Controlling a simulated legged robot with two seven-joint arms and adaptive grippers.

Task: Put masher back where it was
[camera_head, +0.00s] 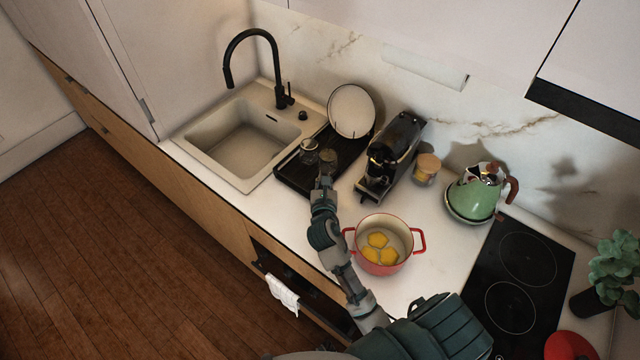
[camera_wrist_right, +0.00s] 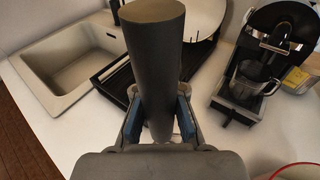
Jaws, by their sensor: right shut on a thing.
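My right gripper (camera_head: 324,182) reaches over the counter to the front edge of the black drying rack (camera_head: 291,177). In the right wrist view, my right gripper (camera_wrist_right: 158,125) is shut on the thick dark grey handle of the masher (camera_wrist_right: 154,50). The handle points up past the fingers, and the masher's lower end is hidden behind the gripper. The rack (camera_wrist_right: 116,75) is just beyond the handle in that view. In the head view the masher is too small to make out clearly. My left gripper is not in view.
A sink (camera_head: 215,140) with a black tap (camera_head: 275,70) is left of the rack. A plate (camera_head: 351,110) stands at the rack's back. A coffee machine (camera_head: 392,155), a red pot (camera_head: 380,267) with yellow pieces and a green kettle (camera_head: 472,199) are to the right.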

